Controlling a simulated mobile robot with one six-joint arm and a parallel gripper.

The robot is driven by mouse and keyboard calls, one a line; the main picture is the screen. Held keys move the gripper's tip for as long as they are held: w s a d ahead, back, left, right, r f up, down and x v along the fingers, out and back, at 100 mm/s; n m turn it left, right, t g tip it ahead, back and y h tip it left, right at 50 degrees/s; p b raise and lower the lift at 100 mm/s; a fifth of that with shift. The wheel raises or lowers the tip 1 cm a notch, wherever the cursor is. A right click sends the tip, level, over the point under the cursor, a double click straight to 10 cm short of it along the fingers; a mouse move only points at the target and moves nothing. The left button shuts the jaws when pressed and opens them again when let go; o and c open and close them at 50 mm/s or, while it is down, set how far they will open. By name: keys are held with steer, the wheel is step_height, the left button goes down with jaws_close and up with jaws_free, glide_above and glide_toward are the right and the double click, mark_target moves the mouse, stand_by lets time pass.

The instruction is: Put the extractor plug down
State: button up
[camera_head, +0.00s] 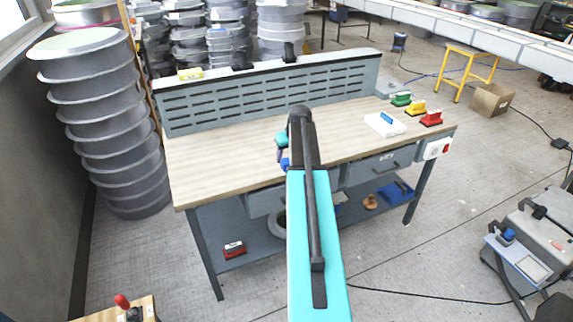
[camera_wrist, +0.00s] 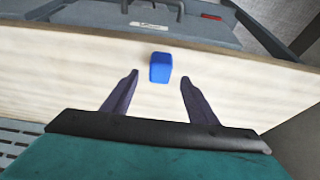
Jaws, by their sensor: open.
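A small blue block (camera_wrist: 160,67), probably the extractor plug, rests on the pale wooden bench top (camera_wrist: 60,80) near its front edge. It also shows in the head view (camera_head: 285,163), partly hidden by my arm. My gripper (camera_wrist: 158,78) is open, with one dark finger on each side just short of the block. The block lies at and slightly beyond the fingertips, and I see no contact. In the head view my gripper (camera_head: 281,157) is over the bench front, mostly hidden behind my arm.
A white pad with a blue piece (camera_head: 386,122) and green (camera_head: 401,99), yellow (camera_head: 415,107) and red (camera_head: 431,118) tools lie at the bench's right end. A slotted back panel (camera_head: 270,92) closes the rear. The left bench top is clear.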

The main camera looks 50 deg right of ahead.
mark_target(286, 161)
stand_by(0.4)
steer(key=shift+p+x, duration=0.95)
steer(key=shift+x, duration=0.05)
steer(key=shift+p+x, duration=0.7)
steer(key=shift+x, duration=0.9)
steer(key=shift+s, duration=0.1)
steer(key=c, duration=1.2)
steer(key=shift+c, duration=0.2)
steer(key=shift+r, duration=0.2)
